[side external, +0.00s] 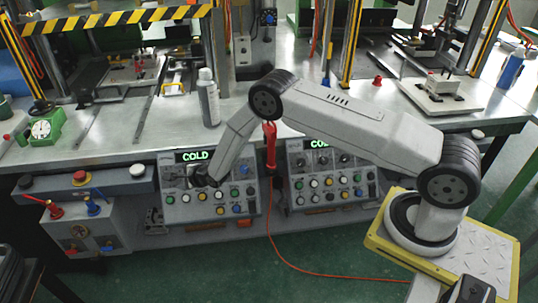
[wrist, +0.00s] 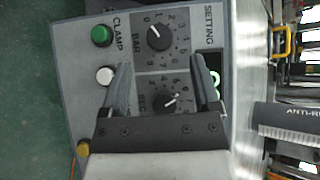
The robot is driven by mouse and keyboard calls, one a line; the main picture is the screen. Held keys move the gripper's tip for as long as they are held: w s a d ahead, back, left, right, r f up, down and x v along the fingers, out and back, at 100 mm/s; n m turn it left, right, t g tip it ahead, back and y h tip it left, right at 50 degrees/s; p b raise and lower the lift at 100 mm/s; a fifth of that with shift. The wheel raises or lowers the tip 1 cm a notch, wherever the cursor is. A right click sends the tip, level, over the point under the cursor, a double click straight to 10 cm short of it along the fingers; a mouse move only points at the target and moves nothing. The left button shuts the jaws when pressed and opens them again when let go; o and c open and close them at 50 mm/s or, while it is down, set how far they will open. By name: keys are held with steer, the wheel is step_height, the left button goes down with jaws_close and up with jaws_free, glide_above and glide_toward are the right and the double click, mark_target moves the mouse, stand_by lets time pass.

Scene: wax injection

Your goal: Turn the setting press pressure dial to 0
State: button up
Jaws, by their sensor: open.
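The setting press panel (wrist: 80,45) fills much of the wrist view, its lettering turned sideways. The pressure dial (wrist: 158,37), a black knob marked BAR, sits at the top, just beyond my fingertips. Its white pointer mark points to the upper left, and the exact reading is hard to tell. A second knob marked SEC (wrist: 165,102) shows between my fingers. My gripper (wrist: 159,62) is open and empty, one finger on each side of the SEC knob. In the side view my gripper (side external: 205,178) is at the left panel, covering part of its knobs.
Beside the dials are a green CLAMP button (wrist: 101,36), a white button (wrist: 105,75) and a yellow button (wrist: 83,147). A green lit COLD display (side external: 195,156) tops the left panel. A similar right panel (side external: 325,180) stands beside it. A grey spray bottle (side external: 208,98) stands on the bench above.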

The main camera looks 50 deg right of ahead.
steer(key=shift+v, duration=1.3)
steer(key=shift+r, duration=0.1)
steer(key=s+d+r+n+g, duration=0.3)
steer(key=s+r+n+g, duration=0.2)
steer(key=s+r+n, duration=0.7)
steer(key=s+d+r+n+g, duration=0.1)
steer(key=s+r+n, duration=0.1)
steer(key=s, duration=0.5)
steer(key=s+d+r+n+g, duration=0.1)
steer(key=s+r+n+g, duration=0.1)
steer(key=s+n, duration=0.3)
steer(key=s+d+r+n+g+h, duration=0.1)
steer(key=s+r+n, duration=0.2)
steer(key=s, duration=0.7)
steer(key=shift+r+n+g, duration=0.3)
steer(key=shift+r, duration=0.15)
